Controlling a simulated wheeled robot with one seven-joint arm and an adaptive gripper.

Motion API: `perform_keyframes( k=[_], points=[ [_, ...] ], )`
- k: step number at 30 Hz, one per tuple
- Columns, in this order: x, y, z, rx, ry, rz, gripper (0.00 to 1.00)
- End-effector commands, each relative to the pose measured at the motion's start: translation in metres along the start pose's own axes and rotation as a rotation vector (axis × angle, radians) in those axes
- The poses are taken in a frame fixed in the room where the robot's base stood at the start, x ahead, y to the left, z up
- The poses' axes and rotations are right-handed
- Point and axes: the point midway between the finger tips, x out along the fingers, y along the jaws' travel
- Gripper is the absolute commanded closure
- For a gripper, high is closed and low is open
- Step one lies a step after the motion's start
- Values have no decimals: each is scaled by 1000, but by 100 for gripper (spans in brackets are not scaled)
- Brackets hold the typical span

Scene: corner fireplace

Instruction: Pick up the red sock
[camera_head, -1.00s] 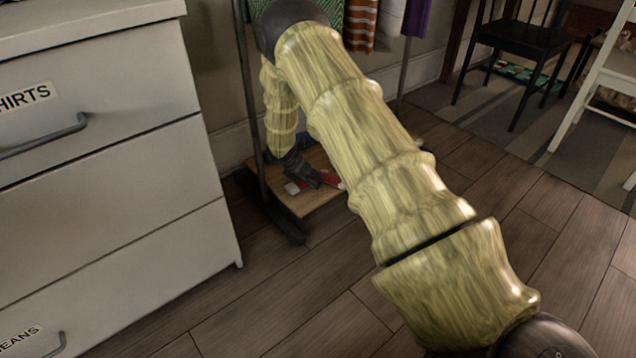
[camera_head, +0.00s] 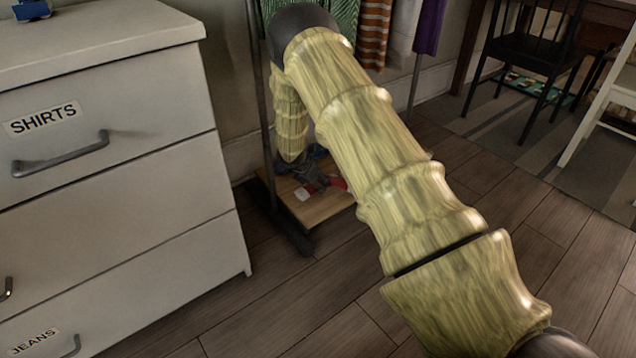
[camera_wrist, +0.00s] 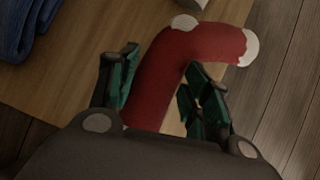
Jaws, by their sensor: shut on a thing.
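The near end of the sock is hidden by the gripper body. In the head view the red sock (camera_head: 338,182) shows only in part, at the wooden base of the clothes rack. My gripper (camera_head: 312,184) is low over that base, with my arm covering much of the view.
The wooden rack base (camera_head: 318,208) carries a blue folded cloth (camera_wrist: 22,28) beside the sock. A white drawer unit (camera_head: 120,190) stands close on the left. Clothes (camera_head: 374,35) hang above. A black chair (camera_head: 525,50) is at the back right. Floor in front is clear.

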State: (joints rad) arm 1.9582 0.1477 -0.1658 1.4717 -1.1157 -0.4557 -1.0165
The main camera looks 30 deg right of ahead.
Motion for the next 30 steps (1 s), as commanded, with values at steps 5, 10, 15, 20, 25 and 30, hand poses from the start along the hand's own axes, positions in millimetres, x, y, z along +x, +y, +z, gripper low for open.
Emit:
perform_keyframes(
  k=[5,10,15,20,25,30],
  points=[
    [-21,-14,-18,-6,-2,-2,66],
    [-35,-28,-36,-4,-3,-2,66],
    [-50,-41,-56,-5,-3,-2,66],
    [-63,-52,-72,-5,-3,-1,66],
    [-74,-63,-88,-5,-2,-2,66],
    [-82,-71,-99,-2,-2,-1,66]
  ],
)
